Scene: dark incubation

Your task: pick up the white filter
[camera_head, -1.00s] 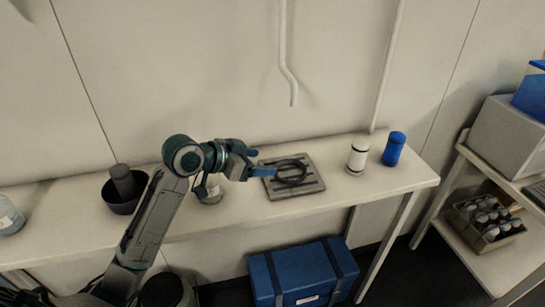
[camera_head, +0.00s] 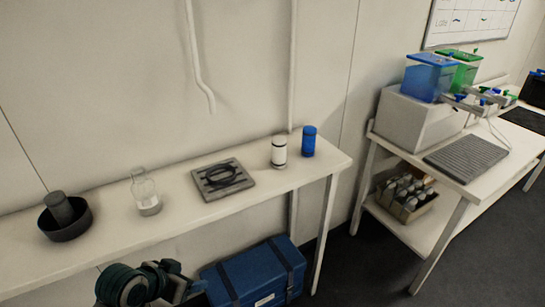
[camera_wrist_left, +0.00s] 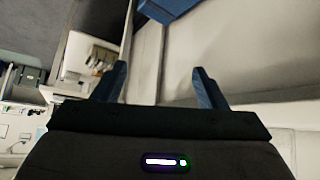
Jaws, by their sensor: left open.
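The white filter (camera_head: 279,152) is a white cylinder with dark bands. It stands upright near the right end of the long white table, in the head view. A similar blue cylinder (camera_head: 309,141) stands just right of it. My left gripper shows in the left wrist view (camera_wrist_left: 160,70), its two blue fingers apart with nothing between them. In the head view my left arm is low at the bottom edge, in front of the table and well apart from the filter. My right gripper is not in view.
A grey plate with a dark ring (camera_head: 224,180), a glass bottle (camera_head: 146,194) and a dark bowl (camera_head: 66,226) holding a grey cylinder are on the table. A blue case (camera_head: 254,275) lies below. A second bench with a blue container (camera_head: 430,78) is at right.

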